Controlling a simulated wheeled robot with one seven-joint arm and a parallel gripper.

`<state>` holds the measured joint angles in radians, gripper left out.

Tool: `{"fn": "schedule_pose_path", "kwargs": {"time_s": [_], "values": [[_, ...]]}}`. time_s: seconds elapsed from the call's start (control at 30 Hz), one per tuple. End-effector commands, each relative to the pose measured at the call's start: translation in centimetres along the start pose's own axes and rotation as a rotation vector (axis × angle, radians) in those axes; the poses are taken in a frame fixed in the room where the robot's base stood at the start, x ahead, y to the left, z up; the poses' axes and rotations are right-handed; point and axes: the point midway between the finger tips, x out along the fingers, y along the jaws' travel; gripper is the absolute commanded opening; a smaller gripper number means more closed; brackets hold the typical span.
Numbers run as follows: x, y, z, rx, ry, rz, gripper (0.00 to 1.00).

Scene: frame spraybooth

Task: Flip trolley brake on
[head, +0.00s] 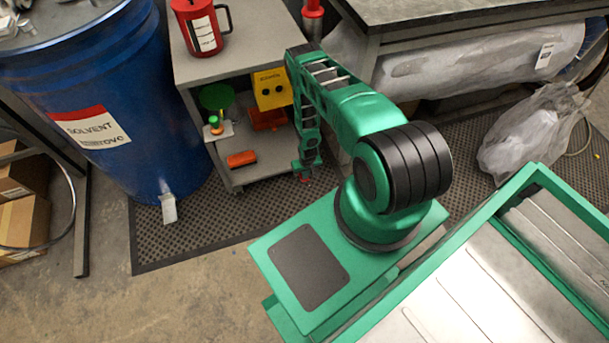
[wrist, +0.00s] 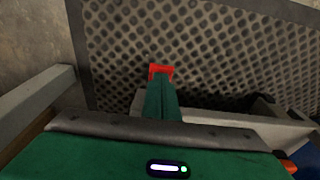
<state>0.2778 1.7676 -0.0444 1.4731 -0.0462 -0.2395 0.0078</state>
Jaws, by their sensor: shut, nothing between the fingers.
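The grey trolley (head: 176,62) stands left of my arm in the head view, with a top deck and a lower shelf. A small red tab (wrist: 160,70) shows in the wrist view just at the tip of my gripper (wrist: 161,82); it looks like the brake pedal. Whether the gripper touches it cannot be told. In the head view my gripper (head: 304,176) points down low beside the trolley's right front corner, near the floor. Its fingers are shut and hold nothing. The trolley's wheel there is mostly hidden by my arm.
A blue solvent drum (head: 90,150) stands left. A bench (head: 440,12) stands behind. The perforated black mat (head: 185,235) has free room in front.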

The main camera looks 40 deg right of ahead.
Motion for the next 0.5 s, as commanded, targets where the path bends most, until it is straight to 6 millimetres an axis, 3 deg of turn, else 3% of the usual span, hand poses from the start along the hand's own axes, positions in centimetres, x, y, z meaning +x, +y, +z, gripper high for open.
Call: {"fn": "schedule_pose_path", "kwargs": {"time_s": [0.5], "values": [[0.56, -0.05, 0.86, -0.002, -0.002, 0.0, 0.0]]}}
